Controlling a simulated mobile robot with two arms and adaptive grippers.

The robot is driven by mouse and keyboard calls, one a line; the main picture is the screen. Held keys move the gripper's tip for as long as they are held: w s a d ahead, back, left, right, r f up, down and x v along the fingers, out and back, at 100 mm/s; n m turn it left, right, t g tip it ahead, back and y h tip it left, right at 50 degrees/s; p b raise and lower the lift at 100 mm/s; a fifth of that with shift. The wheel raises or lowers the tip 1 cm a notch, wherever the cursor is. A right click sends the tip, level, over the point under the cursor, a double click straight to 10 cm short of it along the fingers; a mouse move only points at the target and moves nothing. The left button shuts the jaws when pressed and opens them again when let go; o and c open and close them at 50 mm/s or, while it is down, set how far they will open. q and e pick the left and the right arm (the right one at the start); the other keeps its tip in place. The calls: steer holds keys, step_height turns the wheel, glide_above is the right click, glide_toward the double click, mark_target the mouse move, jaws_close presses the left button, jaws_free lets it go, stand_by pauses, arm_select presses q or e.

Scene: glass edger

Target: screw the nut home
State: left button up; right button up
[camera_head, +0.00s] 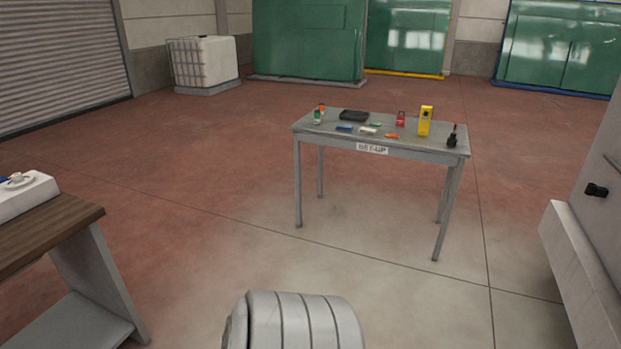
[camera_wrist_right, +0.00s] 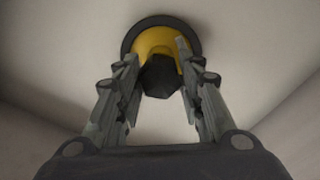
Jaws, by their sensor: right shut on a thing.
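In the right wrist view my right gripper (camera_wrist_right: 157,52) is shut, its two fingertips on either side of a round yellow part, which I take to be the nut (camera_wrist_right: 154,42). A dark six-sided end (camera_wrist_right: 160,77) sticks out from its middle, between the fingers. A dark round ring (camera_wrist_right: 137,30) lies behind the yellow part, against a pale surface. I cannot tell whether there is a gap between the nut and the ring. The head view shows neither gripper nor the nut.
A grey set-up table (camera_head: 340,135) with several small items stands ahead. A wooden-topped bench (camera_head: 50,228) is at the left. A pale machine body (camera_head: 585,260) with a black knob (camera_head: 596,190) is at the right edge.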

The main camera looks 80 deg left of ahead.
steer(key=m+b, duration=0.1)
steer(key=m, duration=1.7)
steer(key=shift+r+b, duration=0.15)
steer(key=shift+b, duration=0.15)
steer(key=o, duration=1)
